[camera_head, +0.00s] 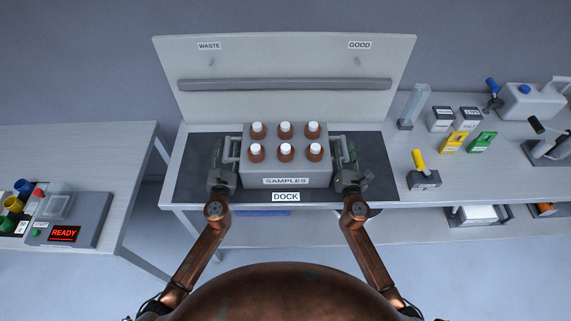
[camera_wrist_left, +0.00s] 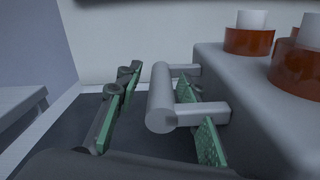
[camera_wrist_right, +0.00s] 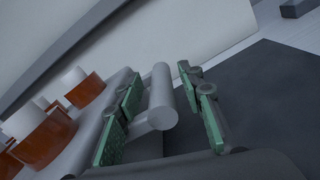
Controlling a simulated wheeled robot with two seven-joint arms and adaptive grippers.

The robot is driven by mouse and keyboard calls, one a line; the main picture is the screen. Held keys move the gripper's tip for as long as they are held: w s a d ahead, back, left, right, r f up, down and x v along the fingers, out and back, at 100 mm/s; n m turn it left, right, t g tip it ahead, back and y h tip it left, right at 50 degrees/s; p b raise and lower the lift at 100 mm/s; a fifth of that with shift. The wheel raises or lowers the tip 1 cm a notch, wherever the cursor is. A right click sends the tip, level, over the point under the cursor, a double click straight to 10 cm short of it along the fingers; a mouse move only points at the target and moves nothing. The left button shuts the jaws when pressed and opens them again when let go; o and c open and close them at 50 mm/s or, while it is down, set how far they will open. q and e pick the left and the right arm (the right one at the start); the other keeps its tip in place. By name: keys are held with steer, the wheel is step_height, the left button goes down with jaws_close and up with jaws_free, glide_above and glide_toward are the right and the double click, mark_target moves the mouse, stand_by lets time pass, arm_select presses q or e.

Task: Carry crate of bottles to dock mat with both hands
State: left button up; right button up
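The grey crate labelled SAMPLES (camera_head: 286,172) holds several brown bottles with white caps (camera_head: 285,130). It sits over the dark dock mat (camera_head: 378,180), behind the DOCK label, and looks level. My left gripper (camera_head: 226,158) is at the crate's left bar handle; in the left wrist view its green-padded fingers (camera_wrist_left: 150,108) stand open on either side of the handle (camera_wrist_left: 160,100), with a gap. My right gripper (camera_head: 346,158) is at the right handle; in the right wrist view its fingers (camera_wrist_right: 163,108) are also open around the bar (camera_wrist_right: 161,92). The crate's underside is hidden.
A pale back board (camera_head: 285,60) with WASTE and GOOD labels stands behind the mat. A left table (camera_head: 90,150) carries a device reading READY (camera_head: 64,233).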

arm_select(q)
steer(key=s, duration=1.1)
steer(key=shift+s, duration=0.4)
arm_select(e)
steer(key=shift+s, duration=0.1)
arm_select(q)
steer(key=shift+d, duration=0.1)
arm_select(e)
steer(key=s, duration=1.2)
steer(key=shift+d, duration=0.1)
arm_select(q)
steer(key=shift+s, duration=0.15)
arm_select(e)
steer(key=shift+f, duration=0.1)
